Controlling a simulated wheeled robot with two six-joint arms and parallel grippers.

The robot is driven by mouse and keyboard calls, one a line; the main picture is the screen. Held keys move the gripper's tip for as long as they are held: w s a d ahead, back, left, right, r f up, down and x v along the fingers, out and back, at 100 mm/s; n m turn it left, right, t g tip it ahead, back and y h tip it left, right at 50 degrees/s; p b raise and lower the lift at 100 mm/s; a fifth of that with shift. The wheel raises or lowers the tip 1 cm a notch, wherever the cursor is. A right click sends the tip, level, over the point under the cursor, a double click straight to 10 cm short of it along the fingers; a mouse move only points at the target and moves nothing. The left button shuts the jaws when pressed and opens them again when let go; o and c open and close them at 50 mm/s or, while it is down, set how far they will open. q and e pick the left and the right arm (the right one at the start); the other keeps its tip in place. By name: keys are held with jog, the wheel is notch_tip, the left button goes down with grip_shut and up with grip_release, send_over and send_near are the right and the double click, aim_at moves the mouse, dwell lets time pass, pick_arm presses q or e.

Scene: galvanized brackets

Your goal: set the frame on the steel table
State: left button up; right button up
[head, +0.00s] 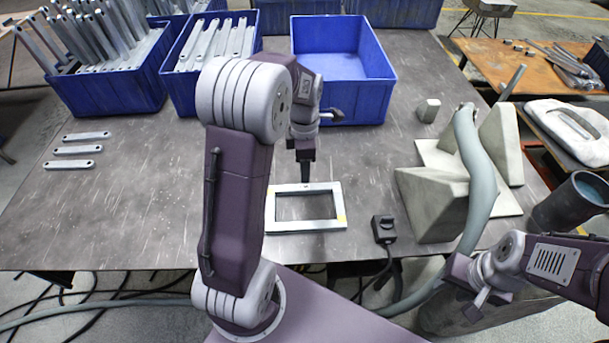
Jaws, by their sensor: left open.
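A pale grey rectangular frame (320,226) with yellowish marks at its corners appears to lie flat on the steel table (140,225), near the front edge. My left gripper (305,180) points down at the frame's far bar. It is open, with its dark fingertips at or just above that bar. Contact cannot be told, and the fingers cover a little of the bar. My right gripper (470,290) is at the lower right, off the table's front edge and away from the frame. Its finger gap does not show clearly.
Blue bins of grey bars (120,85) (185,90) and an empty blue bin (343,95) stand at the back. Three flat bars (75,150) lie left. A small black box (384,228), concrete wedges (433,203) and a thick hose (476,180) are right. The table's left middle is clear.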

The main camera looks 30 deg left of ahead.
pick_arm(q)
notch_tip(320, 180, up, 4)
jog(key=r, duration=0.1)
jog(key=s+d+f+m, duration=0.2)
jog(key=s+m, duration=0.2)
jog(key=m, duration=0.4)
jog(key=s+d+f+m, duration=0.2)
jog(key=s+d+m, duration=0.1)
jog(key=m, duration=0.5)
jog(key=s+d+f+m+t, duration=0.1)
jog(key=s+d+f+m, duration=0.1)
jog(key=s+m, duration=0.3)
jog(key=shift+s+d+f+m+p, duration=0.15)
jog(key=shift+s+f+m+p, duration=0.1)
jog(key=shift+m, duration=0.55)
jog(key=shift+s+d+f+m+p, duration=0.1)
jog(key=shift+s+d+f+m, duration=0.1)
jog(key=shift+m, duration=0.6)
